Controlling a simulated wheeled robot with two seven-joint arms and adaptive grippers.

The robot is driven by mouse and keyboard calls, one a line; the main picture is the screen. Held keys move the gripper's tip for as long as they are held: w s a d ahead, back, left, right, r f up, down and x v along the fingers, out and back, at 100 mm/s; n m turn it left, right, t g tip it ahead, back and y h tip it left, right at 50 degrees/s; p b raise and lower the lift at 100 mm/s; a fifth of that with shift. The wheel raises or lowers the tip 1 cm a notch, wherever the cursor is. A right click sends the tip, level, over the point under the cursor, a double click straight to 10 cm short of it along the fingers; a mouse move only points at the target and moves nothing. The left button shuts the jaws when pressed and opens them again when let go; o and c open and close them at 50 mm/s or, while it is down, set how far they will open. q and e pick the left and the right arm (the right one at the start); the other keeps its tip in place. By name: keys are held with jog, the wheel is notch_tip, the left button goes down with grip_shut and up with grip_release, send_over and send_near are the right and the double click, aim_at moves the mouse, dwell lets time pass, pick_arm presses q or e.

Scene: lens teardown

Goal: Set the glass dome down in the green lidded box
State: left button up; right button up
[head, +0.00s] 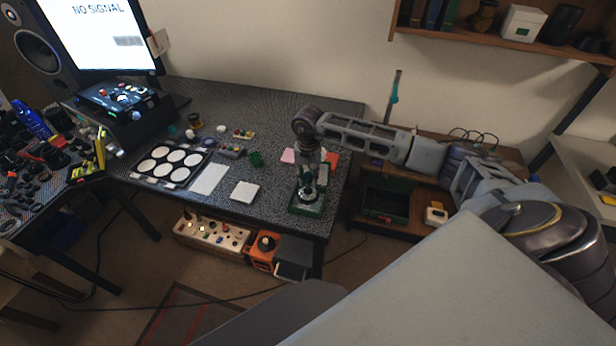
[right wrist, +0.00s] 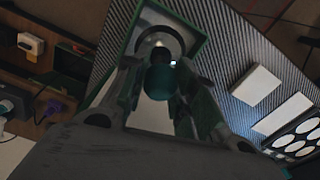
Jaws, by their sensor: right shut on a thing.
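My right gripper (head: 308,183) points straight down over a small green box (head: 305,210) at the right front corner of the dark patterned table. In the right wrist view the gripper (right wrist: 160,82) is shut on a small teal-tinted, rounded thing (right wrist: 160,80), which looks like the glass dome. I cannot tell whether the dome touches the box. I see no lid clearly. My left gripper is not in view.
A dark green bin (head: 385,206) stands on the low wooden shelf at right.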

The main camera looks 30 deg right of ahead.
aim_at(308, 185)
jog(key=shift+f+b, duration=1.7)
jog(key=shift+f, duration=0.25)
dwell(2.0)
jog(key=shift+s+f, duration=0.1)
dwell(2.6)
